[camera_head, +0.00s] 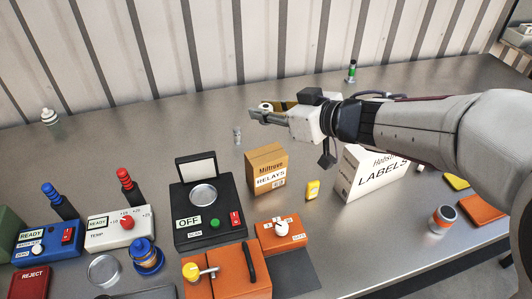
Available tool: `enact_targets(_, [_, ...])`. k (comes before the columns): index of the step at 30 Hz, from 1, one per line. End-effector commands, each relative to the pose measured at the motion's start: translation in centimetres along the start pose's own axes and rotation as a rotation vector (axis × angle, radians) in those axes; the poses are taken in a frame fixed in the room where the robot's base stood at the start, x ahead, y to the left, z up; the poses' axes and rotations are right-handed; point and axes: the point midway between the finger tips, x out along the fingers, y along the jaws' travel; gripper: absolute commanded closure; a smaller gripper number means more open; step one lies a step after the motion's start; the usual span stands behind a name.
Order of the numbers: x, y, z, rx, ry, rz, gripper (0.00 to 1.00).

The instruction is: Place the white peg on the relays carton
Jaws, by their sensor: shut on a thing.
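The relays carton (267,170) is a small brown box with "RELAYS" on its front, standing on the metal bench in the middle of the view. My gripper (262,111) is above and behind the carton, at the end of my arm, which reaches in from the right. It is shut on the white peg (266,105), whose pale round end shows between the fingers. The fingers hide most of the peg. The visible part of the carton's top is bare.
A white labels carton (352,181) and a small yellow item (312,190) stand right of the relays carton. A black scale (209,225) is at its left, an orange box (281,233) in front. A small grey cylinder (237,135) stands behind it. The rear bench is mostly clear.

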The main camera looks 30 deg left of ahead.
Motion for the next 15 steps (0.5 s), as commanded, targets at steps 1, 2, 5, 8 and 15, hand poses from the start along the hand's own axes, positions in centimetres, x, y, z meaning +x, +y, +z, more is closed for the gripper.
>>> enact_targets(1, [0.0, 0.0, 0.0, 0.000, 0.000, 0.000, 1.00])
enact_targets(2, [0.0, 0.0, 0.0, 0.000, 0.000, 0.000, 1.00])
enact_targets(5, [0.0, 0.0, 0.0, 0.000, 0.000, 0.000, 1.00])
enact_targets(8, [0.0, 0.0, 0.1, 0.001, 0.000, 0.000, 1.00])
enact_targets(15, [0.7, 0.0, 1.7, 0.003, -0.003, -0.002, 1.00])
